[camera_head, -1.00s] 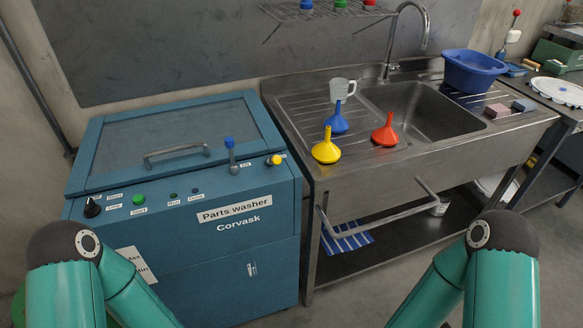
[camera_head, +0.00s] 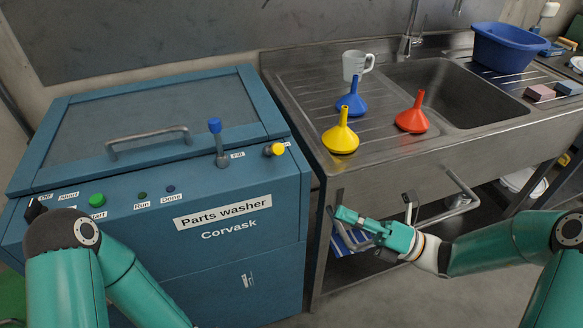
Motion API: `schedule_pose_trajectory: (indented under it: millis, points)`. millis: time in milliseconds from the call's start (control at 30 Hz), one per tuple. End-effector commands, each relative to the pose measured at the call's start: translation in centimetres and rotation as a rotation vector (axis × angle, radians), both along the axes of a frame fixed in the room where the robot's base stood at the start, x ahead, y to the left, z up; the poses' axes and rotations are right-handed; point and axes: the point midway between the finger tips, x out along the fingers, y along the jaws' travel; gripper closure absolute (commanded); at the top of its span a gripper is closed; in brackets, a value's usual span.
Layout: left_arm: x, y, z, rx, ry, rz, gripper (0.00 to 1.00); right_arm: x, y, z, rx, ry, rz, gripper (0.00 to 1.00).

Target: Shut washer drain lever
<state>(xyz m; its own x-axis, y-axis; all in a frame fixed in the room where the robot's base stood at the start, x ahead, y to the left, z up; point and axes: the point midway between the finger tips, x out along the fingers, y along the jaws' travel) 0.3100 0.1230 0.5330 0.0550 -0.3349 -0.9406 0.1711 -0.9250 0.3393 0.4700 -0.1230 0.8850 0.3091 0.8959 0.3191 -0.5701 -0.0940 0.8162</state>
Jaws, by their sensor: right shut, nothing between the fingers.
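The blue parts washer (camera_head: 245,250) stands at the left. On its top front edge a lever with a blue knob (camera_head: 214,126) stands upright beside a label that seems to read "Fill". To its right a yellow-knobbed lever (camera_head: 274,150) points toward me, low over the edge; the small label beside it is too small to read. My right gripper (camera_head: 358,224) is shut and empty, in front of the sink bench, to the right of and below the yellow knob, well apart from it. Only my left arm shows at lower left; its gripper is out of view.
Yellow (camera_head: 341,138), blue (camera_head: 351,103) and red (camera_head: 411,118) funnels and a jug (camera_head: 354,65) stand on the drainboard. The washer lid has a handle (camera_head: 147,141).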

Motion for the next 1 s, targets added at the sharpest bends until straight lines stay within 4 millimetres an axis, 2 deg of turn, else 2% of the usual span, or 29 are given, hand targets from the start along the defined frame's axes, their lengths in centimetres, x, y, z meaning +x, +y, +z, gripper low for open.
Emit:
schedule_pose_trajectory:
  millis: [100,267,700,1000]
  points:
    - [0.0,0.0,-0.5,0.000,0.000,0.000,0.60,1.0,-1.6,1.9,0.099,0.001,-0.033,1.00]
    - [0.0,0.0,-0.4,0.000,0.000,0.000,0.60,1.5,-1.1,3.1,0.133,0.001,-0.033,1.00]
    - [0.0,0.0,0.2,0.000,0.000,0.000,0.60,4.2,6.4,6.6,0.129,0.001,-0.017,1.00]
    - [0.0,0.0,0.5,0.000,0.000,0.000,0.60,5.7,9.9,8.3,0.129,0.003,-0.020,1.00]
